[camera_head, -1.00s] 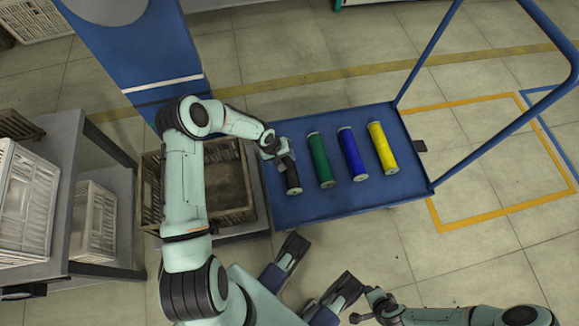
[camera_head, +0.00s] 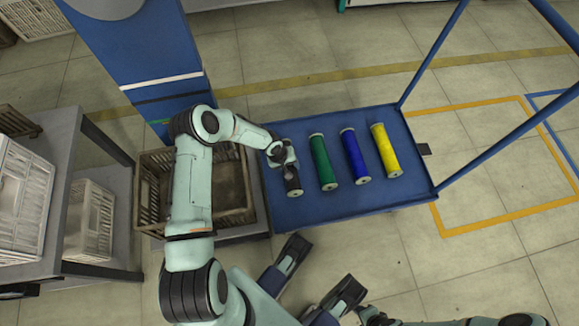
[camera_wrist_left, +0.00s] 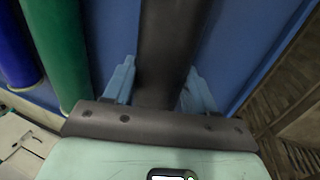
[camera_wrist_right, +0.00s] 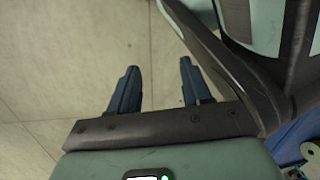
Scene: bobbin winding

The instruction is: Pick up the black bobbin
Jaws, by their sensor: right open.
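The black bobbin (camera_head: 293,187) lies on the blue cart platform (camera_head: 330,208), leftmost in a row of bobbins. My left gripper (camera_head: 288,165) is over its middle and hides part of it. In the left wrist view, the black bobbin (camera_wrist_left: 170,45) runs between the two fingers of my left gripper (camera_wrist_left: 160,88), one finger on each side. The fingers look spread, and I see no clear grip on the bobbin. My right gripper (camera_wrist_right: 158,85) is open and empty above the floor in the right wrist view.
Green (camera_head: 322,162), blue (camera_head: 354,156) and yellow (camera_head: 385,151) bobbins lie to the right on the cart. A brown crate (camera_head: 146,205) stands left of the cart. A blue handle frame (camera_head: 500,150) rises at the cart's right. Shelving with white crates (camera_head: 92,218) is at left.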

